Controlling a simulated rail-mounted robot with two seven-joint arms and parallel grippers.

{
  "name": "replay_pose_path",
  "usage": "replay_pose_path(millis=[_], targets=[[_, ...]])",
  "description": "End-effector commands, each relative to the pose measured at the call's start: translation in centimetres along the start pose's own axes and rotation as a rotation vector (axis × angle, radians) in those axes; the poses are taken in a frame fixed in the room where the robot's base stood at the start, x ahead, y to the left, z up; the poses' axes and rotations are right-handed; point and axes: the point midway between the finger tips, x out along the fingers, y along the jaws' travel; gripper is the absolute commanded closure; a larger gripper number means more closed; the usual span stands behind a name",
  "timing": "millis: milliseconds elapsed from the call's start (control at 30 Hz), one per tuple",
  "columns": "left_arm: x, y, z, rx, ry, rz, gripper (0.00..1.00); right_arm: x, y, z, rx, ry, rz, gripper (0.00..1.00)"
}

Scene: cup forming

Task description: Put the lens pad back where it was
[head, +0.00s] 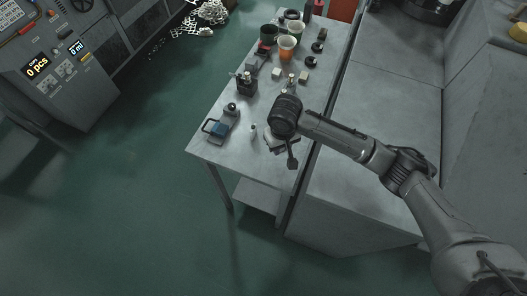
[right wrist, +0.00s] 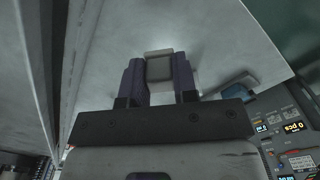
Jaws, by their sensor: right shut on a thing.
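My right gripper (right wrist: 160,84) is shut on a small grey-beige block, which I take to be the lens pad (right wrist: 160,68). The pad sits between the two dark fingers, with a pale edge at its far end. In the head view my right gripper (head: 291,158) is over the near right part of the table (head: 235,155). The pad cannot be made out there. The wrist view shows pale table surface beyond the pad; whether the pad touches it I cannot tell. My left gripper is not in view.
A blue item (head: 218,129) lies in a small dark-handled tray left of my gripper. A small white bottle (head: 253,130) stands between them. A dark holder (head: 246,86), beige blocks (head: 276,73) and an orange cup (head: 287,47) stand farther back. The table's near left corner is clear.

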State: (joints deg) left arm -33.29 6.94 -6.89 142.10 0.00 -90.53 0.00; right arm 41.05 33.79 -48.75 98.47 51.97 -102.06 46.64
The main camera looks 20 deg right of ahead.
Motion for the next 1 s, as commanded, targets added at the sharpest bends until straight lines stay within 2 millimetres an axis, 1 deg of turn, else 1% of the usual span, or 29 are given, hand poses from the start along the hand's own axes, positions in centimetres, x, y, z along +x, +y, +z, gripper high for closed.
replay_pose_path(millis=[33, 200, 300, 400, 667, 767, 900, 1000], targets=[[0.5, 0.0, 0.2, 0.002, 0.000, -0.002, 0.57, 0.8, -0.9, -0.9, 0.000, 0.000, -0.002, 0.92], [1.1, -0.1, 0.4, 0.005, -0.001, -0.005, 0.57, 2.7, -3.0, -3.1, 0.001, -0.001, 0.000, 0.92], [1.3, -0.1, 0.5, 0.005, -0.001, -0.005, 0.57, 3.4, -3.9, -4.1, 0.001, 0.000, -0.001, 0.92], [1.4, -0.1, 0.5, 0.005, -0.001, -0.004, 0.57, 3.9, -4.4, -4.7, 0.000, -0.001, 0.000, 0.92], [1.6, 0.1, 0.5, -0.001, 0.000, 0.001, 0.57, 4.6, -4.8, -5.1, 0.000, 0.000, 0.000, 0.92], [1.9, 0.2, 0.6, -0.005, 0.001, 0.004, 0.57, 5.7, -4.8, -5.0, 0.000, -0.002, 0.001, 0.92], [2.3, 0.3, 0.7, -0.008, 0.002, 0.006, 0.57, 7.6, -4.8, -5.0, 0.000, -0.002, 0.001, 0.92], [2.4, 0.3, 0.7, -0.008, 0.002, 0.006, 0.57, 8.2, -4.8, -5.0, 0.000, 0.000, 0.001, 0.92]])
